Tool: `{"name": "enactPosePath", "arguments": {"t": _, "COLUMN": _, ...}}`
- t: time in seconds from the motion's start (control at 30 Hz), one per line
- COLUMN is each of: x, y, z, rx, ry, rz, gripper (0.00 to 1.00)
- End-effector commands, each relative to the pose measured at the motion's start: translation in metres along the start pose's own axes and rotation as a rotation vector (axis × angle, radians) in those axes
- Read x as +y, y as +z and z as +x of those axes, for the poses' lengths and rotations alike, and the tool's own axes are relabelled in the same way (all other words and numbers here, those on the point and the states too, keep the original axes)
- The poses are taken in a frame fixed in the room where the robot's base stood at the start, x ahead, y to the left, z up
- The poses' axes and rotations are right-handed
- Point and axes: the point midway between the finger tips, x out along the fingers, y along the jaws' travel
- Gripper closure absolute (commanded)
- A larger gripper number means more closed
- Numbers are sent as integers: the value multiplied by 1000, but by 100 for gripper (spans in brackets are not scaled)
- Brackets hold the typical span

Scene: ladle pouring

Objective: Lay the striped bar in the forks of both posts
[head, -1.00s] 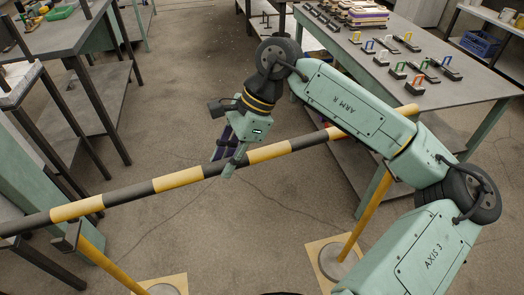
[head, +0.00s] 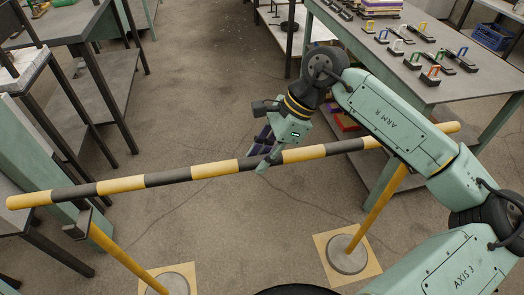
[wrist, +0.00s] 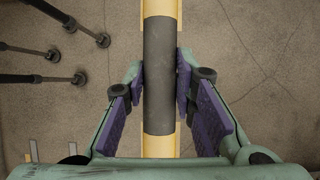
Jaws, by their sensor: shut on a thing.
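The bar (head: 215,169), striped yellow and black, spans the head view from lower left to upper right. My gripper (head: 267,158) is shut on it near its middle. In the wrist view the fingers close on both sides of a black band (wrist: 159,75). The left yellow post (head: 125,251) has a dark fork (head: 80,224) on top; the bar passes above it in the picture, apparently clear of it. The right yellow post (head: 377,208) leans in view with its top hidden behind my arm, so its fork cannot be seen.
Both posts stand on round grey bases on pale squares (head: 325,270). A table (head: 440,85) with several colored-handle blocks stands at the upper right. A dark bench (head: 60,25) and racks stand at the left. Open concrete floor lies between.

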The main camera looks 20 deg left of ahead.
Motion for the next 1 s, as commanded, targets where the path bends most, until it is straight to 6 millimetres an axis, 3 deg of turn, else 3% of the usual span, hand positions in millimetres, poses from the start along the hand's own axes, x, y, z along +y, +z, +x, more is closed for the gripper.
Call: {"name": "enactPosePath", "arguments": {"t": 1.0, "x": -1, "y": -34, "z": 62, "rx": -1, "ry": -2, "rz": 0, "gripper": 100}}
